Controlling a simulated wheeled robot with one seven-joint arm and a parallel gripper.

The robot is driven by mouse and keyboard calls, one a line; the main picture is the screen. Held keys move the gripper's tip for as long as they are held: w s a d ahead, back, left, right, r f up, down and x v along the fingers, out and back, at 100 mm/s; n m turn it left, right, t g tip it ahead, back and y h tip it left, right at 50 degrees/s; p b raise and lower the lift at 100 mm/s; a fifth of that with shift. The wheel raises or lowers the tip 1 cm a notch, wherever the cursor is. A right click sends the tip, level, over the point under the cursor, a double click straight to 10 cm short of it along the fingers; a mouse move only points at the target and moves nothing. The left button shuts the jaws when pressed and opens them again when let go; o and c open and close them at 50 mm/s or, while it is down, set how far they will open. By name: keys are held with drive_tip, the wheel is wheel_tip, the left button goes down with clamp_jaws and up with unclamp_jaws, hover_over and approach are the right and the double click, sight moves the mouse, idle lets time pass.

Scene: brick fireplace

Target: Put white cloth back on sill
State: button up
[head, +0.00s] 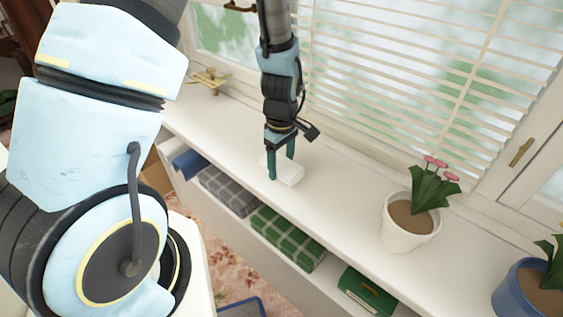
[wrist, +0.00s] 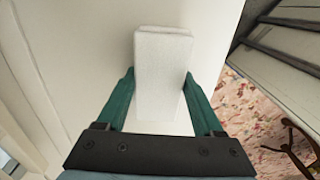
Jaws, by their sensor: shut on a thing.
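The white cloth (head: 289,174) is a small folded block at the white window sill (head: 335,199). My gripper (head: 281,171) points down over the sill with its two green fingers on either side of the cloth, shut on it. In the wrist view the cloth (wrist: 161,75) stands out between the green fingertips (wrist: 160,98), over the white sill surface. Whether the cloth touches the sill or is held just above it, I cannot tell.
A white pot with a pink-flowered plant (head: 411,221) stands right on the sill, a blue pot (head: 530,290) farther right. A brass object (head: 209,80) sits at the left. Folded cloths (head: 287,238) lie on the shelf below. Window blinds (head: 400,70) rise behind.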

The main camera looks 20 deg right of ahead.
sight(282, 163)
drive_tip(key=shift+f, duration=0.1)
drive_tip(key=o, duration=1.3)
wheel_tip(282, 163, up, 12)
drive_tip(key=b, duration=0.2)
drive_tip(key=a+r+m, duration=0.1)
drive_tip(key=a+m, duration=0.2)
drive_tip(key=a, duration=0.9)
drive_tip(key=w+a+r+m+t, duration=0.1)
drive_tip(key=a+m, duration=0.3)
drive_tip(key=a, duration=0.9)
drive_tip(key=shift+w+a+r+t, duration=0.15)
drive_tip(key=shift+r+t, duration=0.15)
drive_tip(key=shift+r, duration=0.5)
